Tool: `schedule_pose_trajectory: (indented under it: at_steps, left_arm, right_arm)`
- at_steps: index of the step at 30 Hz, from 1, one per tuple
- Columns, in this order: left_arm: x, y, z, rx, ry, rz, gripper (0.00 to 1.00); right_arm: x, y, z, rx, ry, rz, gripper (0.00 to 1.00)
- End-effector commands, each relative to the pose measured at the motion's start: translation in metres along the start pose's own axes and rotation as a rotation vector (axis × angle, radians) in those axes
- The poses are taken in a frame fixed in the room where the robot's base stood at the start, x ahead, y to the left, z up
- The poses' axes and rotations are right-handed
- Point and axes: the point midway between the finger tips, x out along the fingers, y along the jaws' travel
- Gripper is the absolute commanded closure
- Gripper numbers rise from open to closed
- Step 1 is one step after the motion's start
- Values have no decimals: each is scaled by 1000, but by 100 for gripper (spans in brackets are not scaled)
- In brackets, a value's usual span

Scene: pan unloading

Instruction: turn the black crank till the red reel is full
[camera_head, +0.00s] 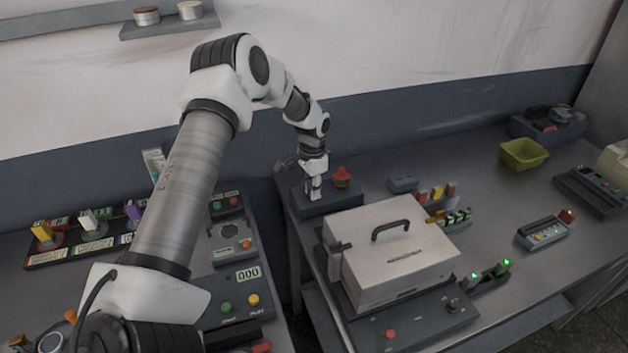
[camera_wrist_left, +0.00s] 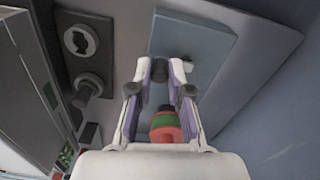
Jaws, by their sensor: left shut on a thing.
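The red reel (camera_head: 342,177) sits on a low blue-grey base (camera_head: 345,200) at the table's far left corner. In the left wrist view the reel (camera_wrist_left: 165,136) is red with a green band and lies below the fingertips, partly hidden by the gripper. My left gripper (camera_head: 315,192) points down over the base, just left of the reel. Its fingertips (camera_wrist_left: 161,70) are shut on the black crank's knob (camera_wrist_left: 160,73). The rest of the crank is mostly hidden. How full the reel is cannot be told. My right gripper is not in view.
A white box with a dark handle (camera_head: 400,265) stands in front of the base. A yellow-green bin (camera_head: 524,154) and several small devices with lit buttons stand to the right. A gap separates the two tables.

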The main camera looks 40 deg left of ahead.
Motion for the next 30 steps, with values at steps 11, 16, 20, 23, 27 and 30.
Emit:
schedule_pose_trajectory:
  at_steps: [11, 16, 20, 23, 27, 30]
  left_arm:
    - [1, 0, 1, 21, -2, 2, 100]
    - [1, 0, 1, 20, -2, 2, 71]
    - [1, 0, 1, 20, -2, 1, 57]
    - [1, 0, 1, 20, -1, 1, 57]
    - [-2, 0, 1, 20, -1, 0, 57]
    - [-12, 0, 0, 20, 1, 0, 57]
  right_arm:
    - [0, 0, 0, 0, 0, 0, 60]
    - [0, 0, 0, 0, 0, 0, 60]
    - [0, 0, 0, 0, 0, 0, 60]
    - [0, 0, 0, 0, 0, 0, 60]
    - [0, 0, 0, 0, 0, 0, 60]
    - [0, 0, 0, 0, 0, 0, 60]
